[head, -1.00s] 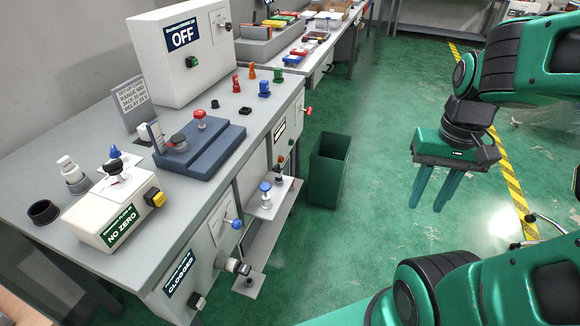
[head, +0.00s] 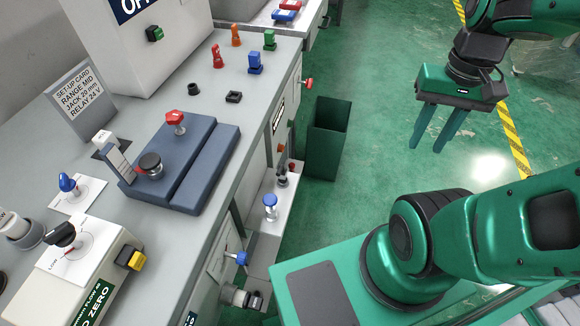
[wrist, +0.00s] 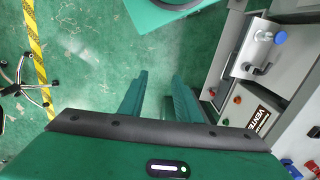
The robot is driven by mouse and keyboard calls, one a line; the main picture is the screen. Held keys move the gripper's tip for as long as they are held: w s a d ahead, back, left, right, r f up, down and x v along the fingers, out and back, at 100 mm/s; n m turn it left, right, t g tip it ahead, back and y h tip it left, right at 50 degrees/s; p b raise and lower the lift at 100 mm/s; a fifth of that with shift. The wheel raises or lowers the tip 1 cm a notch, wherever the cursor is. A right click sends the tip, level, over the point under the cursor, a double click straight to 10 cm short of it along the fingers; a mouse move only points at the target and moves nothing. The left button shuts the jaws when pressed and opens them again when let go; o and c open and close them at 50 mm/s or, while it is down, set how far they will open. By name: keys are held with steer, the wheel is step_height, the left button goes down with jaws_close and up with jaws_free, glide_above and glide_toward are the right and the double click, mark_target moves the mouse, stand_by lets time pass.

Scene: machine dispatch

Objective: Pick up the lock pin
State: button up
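No part is labelled as the lock pin, so I cannot tell for sure which it is. Candidates in the head view are a red-knobbed pin (head: 176,120) upright on the blue stepped fixture (head: 205,165), and a blue-headed pin (head: 270,205) upright on the low side shelf. A blue head on this shelf also shows in the wrist view (wrist: 280,37). Red (head: 217,56) and orange (head: 236,36) pegs stand farther back on the bench. My gripper (head: 427,147) is open and empty over the floor, right of the bench. Its spread fingers show in the wrist view (wrist: 161,85).
The grey bench (head: 130,215) fills the left. It carries a white control box (head: 85,265), a set-up card (head: 83,97) and a large cabinet (head: 180,60). A dark green bin (head: 327,140) stands beside it.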

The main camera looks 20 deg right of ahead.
steer(key=w+d+f+n+h, duration=0.1)
steer(key=w+d+f+n, duration=0.1)
steer(key=w+f+n, duration=0.6)
steer(key=n+t+y, duration=0.5)
steer(key=n, duration=0.2)
glide_toward(293, 164)
steer(key=x, duration=0.6)
steer(key=shift+x, duration=2.55)
jaws_close()
